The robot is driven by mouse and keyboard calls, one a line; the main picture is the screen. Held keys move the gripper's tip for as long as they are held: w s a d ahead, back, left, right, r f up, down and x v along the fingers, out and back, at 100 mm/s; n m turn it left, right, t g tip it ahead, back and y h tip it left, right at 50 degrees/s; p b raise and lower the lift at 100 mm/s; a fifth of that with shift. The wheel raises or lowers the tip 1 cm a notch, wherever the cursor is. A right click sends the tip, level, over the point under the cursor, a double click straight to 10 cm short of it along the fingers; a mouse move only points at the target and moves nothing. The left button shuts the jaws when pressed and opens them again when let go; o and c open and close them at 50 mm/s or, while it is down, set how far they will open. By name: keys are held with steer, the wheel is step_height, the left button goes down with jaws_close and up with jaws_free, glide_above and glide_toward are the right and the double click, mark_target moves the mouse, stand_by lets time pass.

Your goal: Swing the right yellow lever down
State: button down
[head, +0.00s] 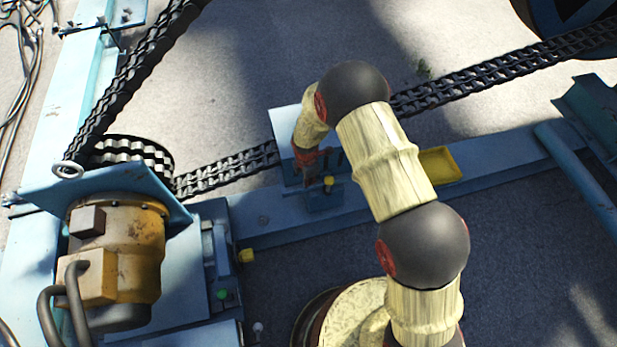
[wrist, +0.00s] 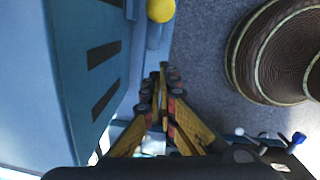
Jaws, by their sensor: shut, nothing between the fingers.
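A yellow ball-shaped lever end (head: 328,182) shows at the front of a blue slotted box (head: 289,128) on the machine's blue beam. The yellow ball (wrist: 161,10) is at the top edge of the wrist view, on a short blue stem beside the slotted face (wrist: 85,75). My gripper (head: 316,165) is close to the box, just left of and behind the ball in the head view. In the wrist view, its fingers (wrist: 161,78) are closed together, with nothing visible between them and a gap to the ball. My arm hides part of the box.
A yellow-brown motor (head: 112,250) stands at the left, with a yellow knob (head: 246,255) and a green knob (head: 222,294) beside it. Black chains (head: 500,72) run behind the box. A yellow tray-like part (head: 440,165) lies on the beam. Grey floor is open at the right.

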steer(key=w+d+f+b, duration=0.2)
steer(key=d+f, duration=0.1)
steer(key=shift+d+f, duration=0.25)
steer(key=shift+d, duration=0.1)
stand_by(0.3)
steer(key=shift+w+d+r, duration=0.1)
steer(key=shift+d+r, duration=0.05)
steer(key=shift+d, duration=0.15)
